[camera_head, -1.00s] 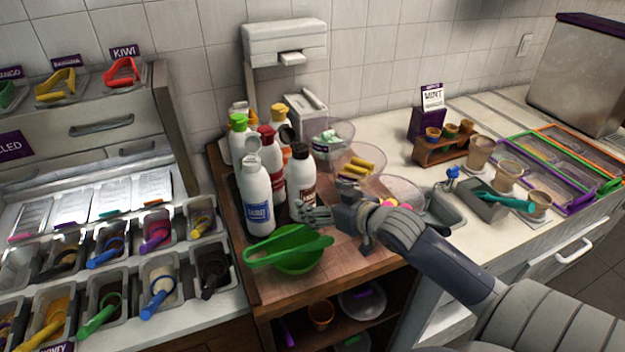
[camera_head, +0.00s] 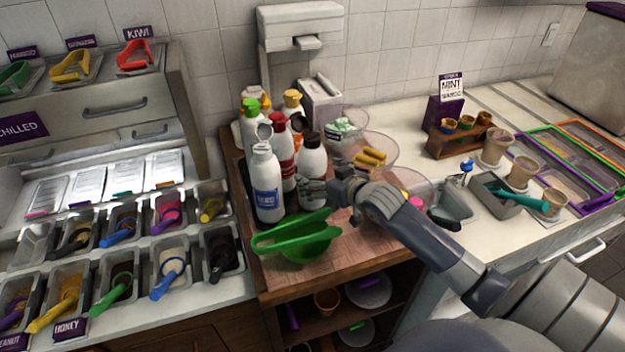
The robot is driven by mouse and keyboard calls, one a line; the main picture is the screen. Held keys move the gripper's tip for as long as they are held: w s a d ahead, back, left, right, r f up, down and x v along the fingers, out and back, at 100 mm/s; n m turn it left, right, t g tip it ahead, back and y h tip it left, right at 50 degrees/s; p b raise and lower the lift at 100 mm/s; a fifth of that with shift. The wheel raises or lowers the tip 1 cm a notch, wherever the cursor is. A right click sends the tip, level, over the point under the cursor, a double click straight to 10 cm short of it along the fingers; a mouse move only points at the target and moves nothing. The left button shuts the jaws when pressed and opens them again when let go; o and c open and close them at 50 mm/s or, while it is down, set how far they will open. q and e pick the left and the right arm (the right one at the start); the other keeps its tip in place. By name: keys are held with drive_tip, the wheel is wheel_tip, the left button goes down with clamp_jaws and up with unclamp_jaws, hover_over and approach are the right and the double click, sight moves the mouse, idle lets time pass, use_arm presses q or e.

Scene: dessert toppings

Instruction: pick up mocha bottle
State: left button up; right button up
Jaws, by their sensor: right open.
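Several white squeeze bottles stand upright in a cluster on the wooden counter section (camera_head: 375,245). The one with a dark cap (camera_head: 312,160) at the right front of the cluster seems to be the mocha bottle; its label is mostly covered by my fingers and I cannot read it. My right gripper (camera_head: 313,192) is open, with its fingers at the lower front of this bottle. I cannot tell whether they touch it. A white bottle with a blue label (camera_head: 268,190) stands just to its left. My left gripper is not in view.
A red bottle (camera_head: 281,150) and others stand close behind. A green bowl with green tongs (camera_head: 300,245) lies in front of the bottles. Clear bowls (camera_head: 385,145) stand to the right. Topping bins fill the left side. Cups (camera_head: 497,148) stand at the right.

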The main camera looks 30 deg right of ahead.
drive_tip(key=x, duration=0.3)
drive_tip(key=shift+w+a+p, duration=0.1)
drive_tip(key=shift+p, duration=0.25)
drive_tip(key=shift+w+f, duration=0.15)
drive_tip(key=shift+w, duration=0.05)
drive_tip(key=c, duration=1.1)
drive_tip(key=shift+r, duration=0.35)
drive_tip(key=shift+c, duration=0.2)
drive_tip(key=shift+w+f, duration=0.1)
